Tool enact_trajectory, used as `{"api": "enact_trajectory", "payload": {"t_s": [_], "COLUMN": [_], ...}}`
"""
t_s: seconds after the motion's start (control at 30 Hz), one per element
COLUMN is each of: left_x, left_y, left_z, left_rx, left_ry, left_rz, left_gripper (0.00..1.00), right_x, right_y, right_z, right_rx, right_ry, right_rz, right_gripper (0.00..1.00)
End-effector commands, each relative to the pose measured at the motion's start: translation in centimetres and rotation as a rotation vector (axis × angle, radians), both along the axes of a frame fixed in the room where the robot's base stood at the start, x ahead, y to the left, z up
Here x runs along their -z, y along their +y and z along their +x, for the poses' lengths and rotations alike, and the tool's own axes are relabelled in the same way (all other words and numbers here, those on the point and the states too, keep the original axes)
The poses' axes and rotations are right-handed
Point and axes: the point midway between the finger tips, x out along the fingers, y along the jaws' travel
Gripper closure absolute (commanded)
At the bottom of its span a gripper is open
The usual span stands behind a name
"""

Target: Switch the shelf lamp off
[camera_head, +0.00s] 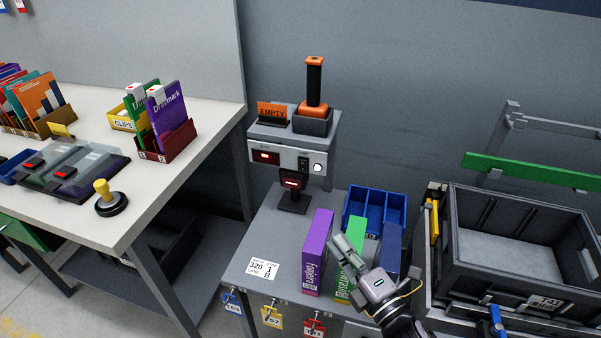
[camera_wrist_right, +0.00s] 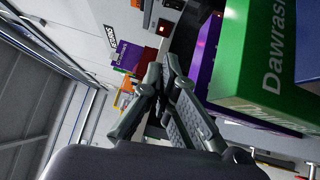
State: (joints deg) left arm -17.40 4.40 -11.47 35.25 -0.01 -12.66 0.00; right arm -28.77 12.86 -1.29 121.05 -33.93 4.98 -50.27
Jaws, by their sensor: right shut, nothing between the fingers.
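A pale panel (camera_head: 290,161) sits under the front edge of a small grey raised shelf (camera_head: 280,133). It bears a dark window with a red glow (camera_head: 264,156), a small dark switch (camera_head: 303,162) and a bright white round part (camera_head: 317,168). I cannot tell for certain which of these is the shelf lamp. My right gripper (camera_head: 339,243) is shut and empty, below and to the right of the panel and apart from it, close by the green book. Its closed fingers (camera_wrist_right: 163,75) also show in the right wrist view. My left gripper is out of view.
A purple book (camera_head: 317,252), a green book (camera_head: 354,262) and a blue bin (camera_head: 375,209) stand around my right gripper. A scanner on a stand (camera_head: 292,188) is below the panel. An orange-handled tool (camera_head: 313,85) stands on the shelf. A dark crate (camera_head: 520,290) is at right.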

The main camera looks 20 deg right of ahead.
Motion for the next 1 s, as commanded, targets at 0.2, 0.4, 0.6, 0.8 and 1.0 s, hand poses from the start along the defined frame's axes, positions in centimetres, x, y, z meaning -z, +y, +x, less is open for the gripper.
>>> {"api": "enact_trajectory", "payload": {"t_s": [0.2, 0.4, 0.6, 0.8, 1.0], "left_x": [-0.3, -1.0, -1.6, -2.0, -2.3], "left_y": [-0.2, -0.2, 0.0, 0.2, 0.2], "left_z": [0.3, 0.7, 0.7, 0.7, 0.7], "left_rx": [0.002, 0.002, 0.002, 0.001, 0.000], "left_ry": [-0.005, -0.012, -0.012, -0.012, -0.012], "left_rz": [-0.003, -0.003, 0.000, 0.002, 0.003], "left_gripper": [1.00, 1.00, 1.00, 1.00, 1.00], "right_x": [-0.3, -0.7, -1.1, -1.4, -1.8], "right_y": [0.2, 0.9, 1.8, 2.6, 3.5], "right_z": [1.2, 4.8, 9.1, 13.4, 17.7], "right_rx": [0.000, 0.000, 0.001, 0.001, 0.001], "right_ry": [-0.003, -0.004, -0.003, -0.002, -0.002], "right_rz": [0.001, 0.001, 0.000, 0.001, 0.002], "right_gripper": [1.00, 1.00, 1.00, 1.00, 1.00]}}
